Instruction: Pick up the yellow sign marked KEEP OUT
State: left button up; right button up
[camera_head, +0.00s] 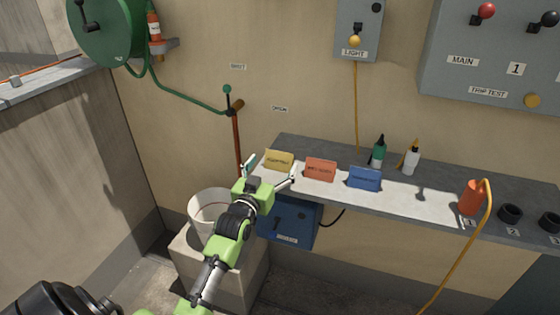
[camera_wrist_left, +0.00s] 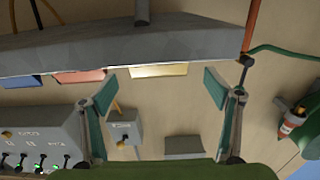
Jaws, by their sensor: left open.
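The yellow sign (camera_head: 279,160) stands tilted on the grey shelf, leftmost of three signs; its lettering is too small to read. It also shows in the left wrist view (camera_wrist_left: 159,71) as a thin yellow strip between the two fingers in the picture, beyond the tips. My left gripper (camera_head: 271,170) is open and empty at the shelf's front edge, just short of the yellow sign, with a finger to either side. In the left wrist view its teal-padded fingers (camera_wrist_left: 160,88) are spread wide. My right gripper is not in view.
An orange-red sign (camera_head: 320,169) and a blue sign (camera_head: 364,179) stand to the right on the shelf (camera_head: 425,203). Farther right are a green bottle (camera_head: 378,153), a white bottle (camera_head: 411,160) and an orange cylinder (camera_head: 471,197). A white bucket (camera_head: 201,206) and blue box (camera_head: 297,235) are below.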

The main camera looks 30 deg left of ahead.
aim_at(278, 158)
pick_arm(q)
jog(key=shift+p+x, duration=0.4)
jog(key=shift+x, duration=2.3)
jog(key=shift+d+f, duration=0.15)
jog(key=c, duration=1.1)
